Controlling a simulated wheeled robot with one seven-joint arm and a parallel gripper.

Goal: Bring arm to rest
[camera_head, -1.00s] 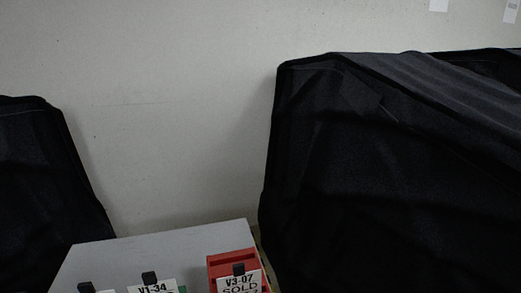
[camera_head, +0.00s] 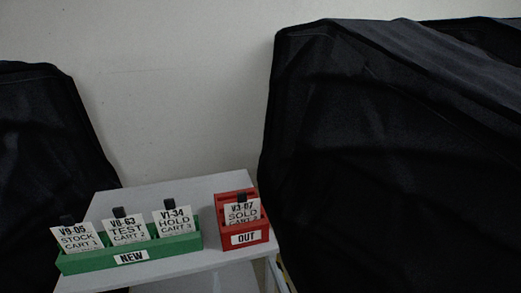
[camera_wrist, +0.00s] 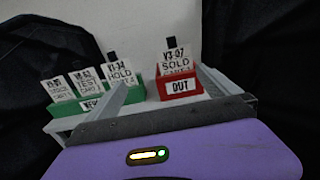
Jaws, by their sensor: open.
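My gripper (camera_wrist: 161,78) shows in the wrist view with its two grey fingers spread apart and nothing between them. Beyond the fingers, a red OUT box (camera_head: 246,240) holds an upright SOLD card (camera_head: 240,213) marked V3-07. A green NEW box (camera_head: 100,263) to its left holds three cards: STOCK (camera_head: 77,238), TEST (camera_head: 126,229) and HOLD (camera_head: 173,217). Each card has a black clip on top. My arm is not in the head view.
Both boxes stand on a small light-grey table (camera_head: 205,262). A large black-covered cart (camera_head: 390,150) stands close on the right, another (camera_head: 45,130) on the left. A pale wall (camera_head: 180,90) rises behind.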

